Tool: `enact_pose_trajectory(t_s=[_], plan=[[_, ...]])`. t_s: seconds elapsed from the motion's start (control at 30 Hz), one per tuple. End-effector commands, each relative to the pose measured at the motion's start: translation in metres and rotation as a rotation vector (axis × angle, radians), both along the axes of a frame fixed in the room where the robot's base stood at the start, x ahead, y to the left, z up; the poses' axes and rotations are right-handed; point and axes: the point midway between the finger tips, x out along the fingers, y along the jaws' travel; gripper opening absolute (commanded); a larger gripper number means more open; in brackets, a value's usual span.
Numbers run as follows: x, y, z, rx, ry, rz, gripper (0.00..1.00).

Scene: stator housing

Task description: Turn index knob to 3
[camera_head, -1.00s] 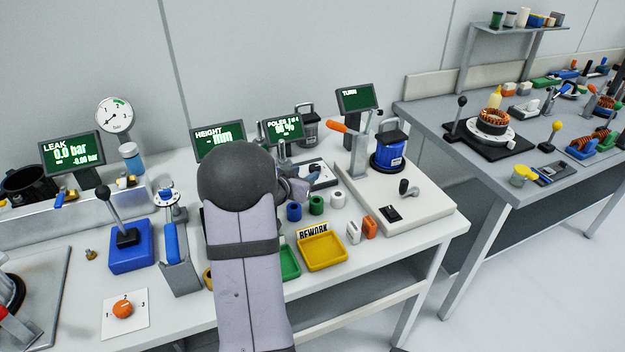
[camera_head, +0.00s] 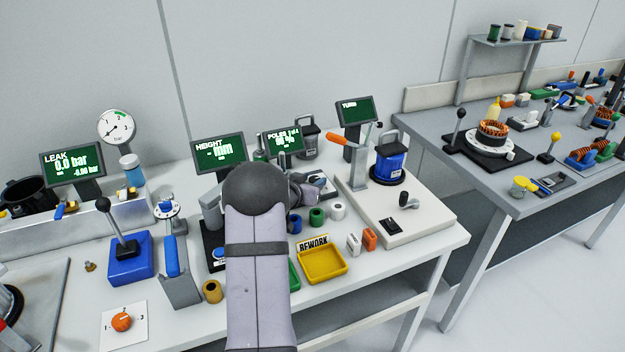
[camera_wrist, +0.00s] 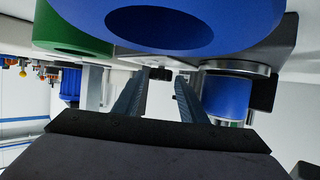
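The orange index knob (camera_head: 122,321) sits on a white plate (camera_head: 140,334) at the front left of the bench. The plate carries the marks 1 on the left, 2 at the top and 3 on the right. A pale mark shows on the knob, but it is too small to tell which number it points at. My gripper (camera_head: 310,190) is partly hidden behind my wrist, far to the right of the knob and behind it. In the wrist view its two fingers (camera_wrist: 158,98) stand apart with nothing seen between them. The knob does not show in the wrist view.
A large blue ring (camera_wrist: 180,22) and a green ring (camera_wrist: 65,30) are close in the wrist view. A yellow tray (camera_head: 322,265) is at right.

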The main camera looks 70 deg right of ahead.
Motion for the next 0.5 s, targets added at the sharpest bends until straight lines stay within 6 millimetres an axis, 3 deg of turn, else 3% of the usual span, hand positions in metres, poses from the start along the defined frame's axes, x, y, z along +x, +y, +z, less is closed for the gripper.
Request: enact_pose_trajectory(t_s=[0.37, 0.4, 0.5], plan=[[-0.0003, -0.0058, -0.0025, 0.000, 0.000, 0.000, 0.38], [-0.0003, -0.0057, -0.0025, 0.000, 0.000, 0.000, 0.36], [-0.0003, -0.0056, -0.0024, 0.000, 0.000, 0.000, 0.12]])
